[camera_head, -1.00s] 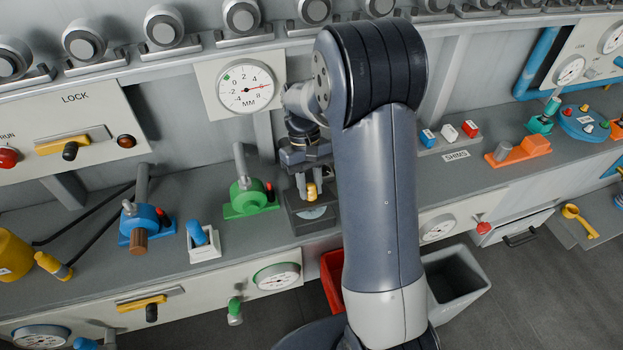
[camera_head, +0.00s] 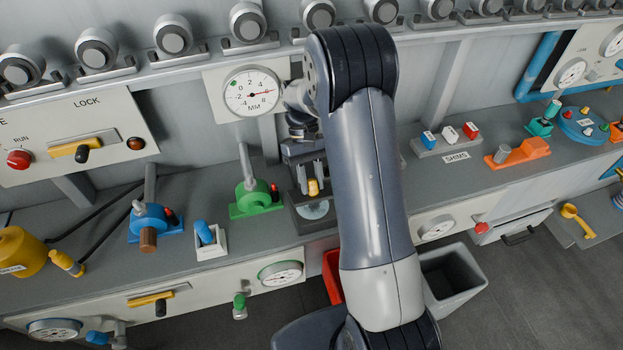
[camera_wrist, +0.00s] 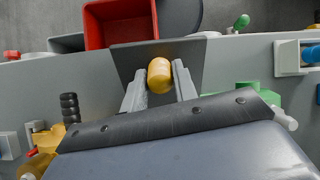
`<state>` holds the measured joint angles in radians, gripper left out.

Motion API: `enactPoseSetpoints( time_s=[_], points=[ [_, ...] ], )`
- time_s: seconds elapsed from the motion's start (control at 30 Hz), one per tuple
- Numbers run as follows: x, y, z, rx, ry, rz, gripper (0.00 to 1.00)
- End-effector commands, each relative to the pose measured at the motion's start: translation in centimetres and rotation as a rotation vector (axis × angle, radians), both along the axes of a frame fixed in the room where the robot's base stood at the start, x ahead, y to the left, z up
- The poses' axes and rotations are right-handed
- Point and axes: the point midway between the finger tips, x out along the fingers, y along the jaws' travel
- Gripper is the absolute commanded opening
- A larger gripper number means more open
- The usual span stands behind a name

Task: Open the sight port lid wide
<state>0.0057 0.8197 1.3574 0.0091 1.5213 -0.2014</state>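The sight port (camera_head: 300,224) is a dark block on the bench, with a pale round window (camera_head: 314,209) on it. A small yellow knob (camera_head: 313,187) stands above the window, and it also shows in the wrist view (camera_wrist: 160,75). My gripper (camera_wrist: 160,82) has one grey finger on each side of the knob, close against it, and seems shut on it. In the head view my gripper (camera_head: 312,179) points down at the port. My arm hides the port's right side. I cannot clearly tell the lid's angle.
A green valve (camera_head: 254,197) with a grey lever stands close left of the port. A dial gauge (camera_head: 252,93) is on the panel behind. A red bin (camera_wrist: 120,22) and a grey bin (camera_head: 452,280) are below the bench front. Shim blocks (camera_head: 450,135) sit to the right.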

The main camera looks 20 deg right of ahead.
Motion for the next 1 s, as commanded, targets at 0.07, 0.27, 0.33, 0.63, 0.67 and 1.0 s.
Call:
enactPoseSetpoints(
  time_s=[0.07, 0.27, 0.33, 0.63, 0.67, 1.0],
  points=[
    [0.0, 0.0, 0.0, 0.000, 0.000, 0.000, 0.34],
    [0.0, 0.0, 0.0, 0.000, 0.000, 0.000, 0.47],
    [0.0, 0.0, 0.0, 0.000, 0.000, 0.000, 0.47],
    [-0.2, 0.0, -0.4, 0.000, -0.036, 0.000, 0.47],
    [-0.3, 0.0, -0.5, 0.000, -0.047, -0.001, 0.47],
    [-1.3, 0.0, -1.8, 0.000, -0.224, -0.001, 0.47]
  ],
)
